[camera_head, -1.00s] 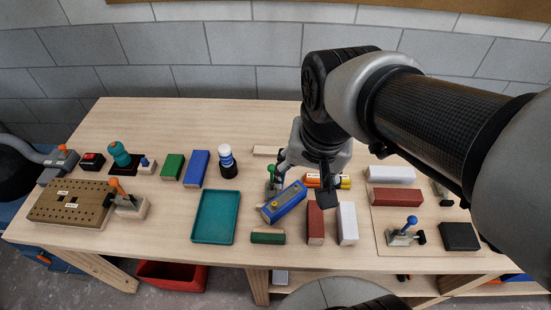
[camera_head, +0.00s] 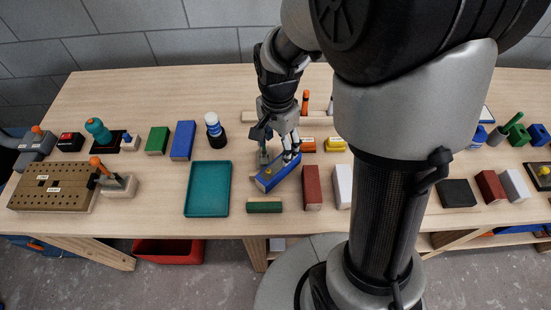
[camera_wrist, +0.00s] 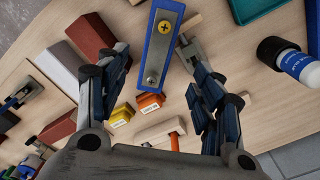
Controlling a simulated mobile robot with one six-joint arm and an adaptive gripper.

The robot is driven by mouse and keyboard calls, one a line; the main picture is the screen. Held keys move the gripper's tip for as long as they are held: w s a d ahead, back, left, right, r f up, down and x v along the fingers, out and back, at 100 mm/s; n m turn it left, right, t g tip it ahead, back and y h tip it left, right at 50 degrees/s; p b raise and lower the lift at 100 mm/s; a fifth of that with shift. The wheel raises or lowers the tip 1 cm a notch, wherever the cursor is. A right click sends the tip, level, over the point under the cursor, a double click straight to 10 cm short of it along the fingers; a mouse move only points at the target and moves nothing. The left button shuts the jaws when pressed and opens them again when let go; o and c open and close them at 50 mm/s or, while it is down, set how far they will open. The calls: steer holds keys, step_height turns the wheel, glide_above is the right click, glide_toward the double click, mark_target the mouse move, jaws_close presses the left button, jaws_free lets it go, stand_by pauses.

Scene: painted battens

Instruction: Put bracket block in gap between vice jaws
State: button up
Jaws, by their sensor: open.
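The bracket block appears to be the blue block (camera_head: 279,177) with a grey metal plate and a yellow screw. It lies at an angle on the bench in the head view, and its plate faces the camera in the wrist view (camera_wrist: 157,50). My gripper (camera_head: 279,154) is open just above and behind this block. In the wrist view my gripper's fingers (camera_wrist: 155,98) are spread, with the block's near end between or just beyond them; contact cannot be told. A grey vice (camera_head: 35,147) with an orange knob stands at the far left; its jaw gap is not clear.
A small clamp (camera_wrist: 190,52) stands close beside the block. A teal tray (camera_head: 207,190) lies to the left, a green batten (camera_head: 264,207) in front, and red (camera_head: 312,188) and white (camera_head: 343,187) battens to the right. A drilled board (camera_head: 52,188) lies before the vice.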

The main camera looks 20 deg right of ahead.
mark_target(279, 164)
steer(key=f+b, duration=0.1)
steer(key=f, duration=0.3)
steer(key=f+b, duration=0.2)
steer(key=f, duration=0.2)
steer(key=shift+d+f, duration=0.2)
steer(key=shift+f, duration=0.15)
steer(key=shift+s, duration=0.1)
steer(key=shift+r, duration=0.1)
steer(key=shift+c, duration=0.2)
steer(key=c, duration=1.3)
steer(key=shift+c, duration=0.2)
steer(key=shift+r, duration=0.1)
